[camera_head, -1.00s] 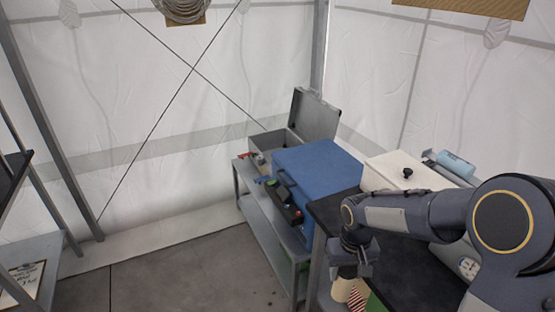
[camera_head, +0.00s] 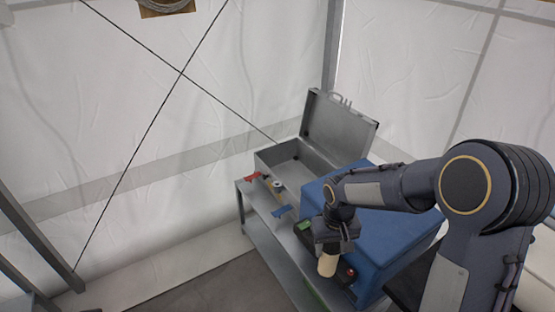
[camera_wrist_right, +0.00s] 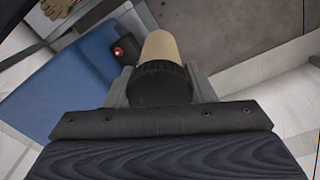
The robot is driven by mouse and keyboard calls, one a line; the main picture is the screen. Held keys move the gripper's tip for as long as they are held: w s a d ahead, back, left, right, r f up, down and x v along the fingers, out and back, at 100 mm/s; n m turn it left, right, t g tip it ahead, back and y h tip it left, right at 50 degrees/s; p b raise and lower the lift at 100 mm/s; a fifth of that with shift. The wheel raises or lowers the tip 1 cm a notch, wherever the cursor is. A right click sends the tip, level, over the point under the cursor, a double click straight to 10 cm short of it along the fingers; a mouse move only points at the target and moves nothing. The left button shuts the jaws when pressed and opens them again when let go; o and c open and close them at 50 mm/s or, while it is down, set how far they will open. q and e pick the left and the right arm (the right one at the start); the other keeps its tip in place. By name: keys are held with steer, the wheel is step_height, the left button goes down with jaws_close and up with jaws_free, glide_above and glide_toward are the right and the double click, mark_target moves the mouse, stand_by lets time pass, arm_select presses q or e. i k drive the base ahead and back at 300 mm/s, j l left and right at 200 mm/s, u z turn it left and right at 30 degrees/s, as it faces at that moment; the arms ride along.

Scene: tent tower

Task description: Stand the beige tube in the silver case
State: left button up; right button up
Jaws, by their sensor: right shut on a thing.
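The beige tube (camera_head: 327,265) hangs below my right gripper (camera_head: 330,245), which is shut on it. In the right wrist view the tube (camera_wrist_right: 160,47) points away between the fingers, with a black ribbed end (camera_wrist_right: 162,84) at the gripper. The silver case (camera_head: 283,158) stands with its lid (camera_head: 340,128) raised, at the far end of the grey bench. My right gripper is in front of the case, to its lower right, above the near part of the bench. Part of the case's inside is hidden by its front wall. My left gripper is not in view.
Small red and blue things lie in front of the case, and a dark item with a red knob (camera_head: 349,271) is near the tube. Open floor lies left of the bench.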

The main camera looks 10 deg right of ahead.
mark_target(288, 177)
steer(key=i+j, duration=0.45)
steer(key=i, duration=0.2)
steer(key=i+j, duration=0.5)
steer(key=i, duration=0.15)
steer(key=i+j+z, duration=0.1)
steer(key=i+j, duration=0.35)
steer(key=i, duration=0.2)
steer(key=i+l, duration=0.15)
steer(key=i, duration=0.15)
steer(key=i+l, duration=0.15)
steer(key=i, duration=0.15)
